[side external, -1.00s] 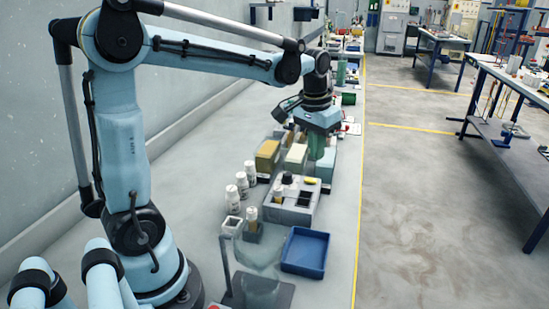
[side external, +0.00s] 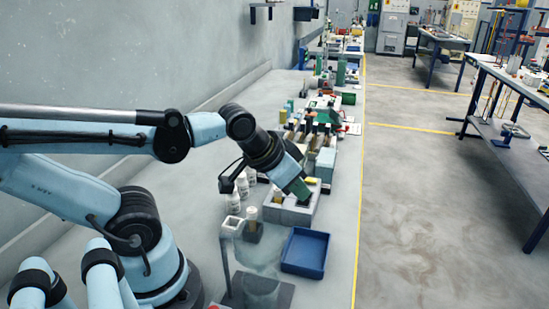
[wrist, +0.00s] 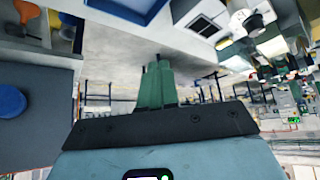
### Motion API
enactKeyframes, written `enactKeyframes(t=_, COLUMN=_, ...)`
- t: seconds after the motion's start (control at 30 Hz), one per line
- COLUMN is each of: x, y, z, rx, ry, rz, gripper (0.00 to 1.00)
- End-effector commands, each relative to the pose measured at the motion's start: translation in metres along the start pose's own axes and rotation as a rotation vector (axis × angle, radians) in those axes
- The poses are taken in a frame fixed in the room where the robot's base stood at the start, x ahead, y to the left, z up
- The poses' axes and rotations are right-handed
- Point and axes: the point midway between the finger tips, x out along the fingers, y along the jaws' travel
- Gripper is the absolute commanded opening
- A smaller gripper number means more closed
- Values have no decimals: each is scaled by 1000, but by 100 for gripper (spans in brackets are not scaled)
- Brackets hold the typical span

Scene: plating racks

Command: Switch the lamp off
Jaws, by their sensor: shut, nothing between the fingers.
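My gripper (side external: 300,190) is shut and empty, tilted down over the grey box (side external: 290,214) in the side view. Its green fingertips are close to the box top; I cannot tell whether they touch it. A small yellow part (side external: 310,181) shows at the box's far edge, and the gripper hides some of the top. In the wrist view the green fingers (wrist: 155,82) are together with nothing between them. I cannot tell for sure which thing is the lamp, or whether it is lit.
A blue tray (side external: 304,271) lies in front of the box. White bottles (side external: 242,186) stand left of it. A clear curved thing (side external: 258,258) is near the bench's front. Racks and blocks (side external: 325,165) stand behind.

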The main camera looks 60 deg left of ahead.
Motion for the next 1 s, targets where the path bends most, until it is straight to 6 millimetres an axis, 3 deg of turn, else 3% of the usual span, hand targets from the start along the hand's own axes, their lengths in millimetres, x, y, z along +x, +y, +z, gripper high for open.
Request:
enactKeyframes(t=0.37, x=-3, y=-6, z=-11, rx=-39, ry=-33, rz=-11, gripper=0)
enactKeyframes(t=0.7, x=-11, y=-38, z=-64, rx=-252, ry=-206, rz=-72, gripper=0)
enactKeyframes(t=1.0, x=-6, y=-74, z=-105, rx=-460, ry=-366, rz=-138, gripper=0)
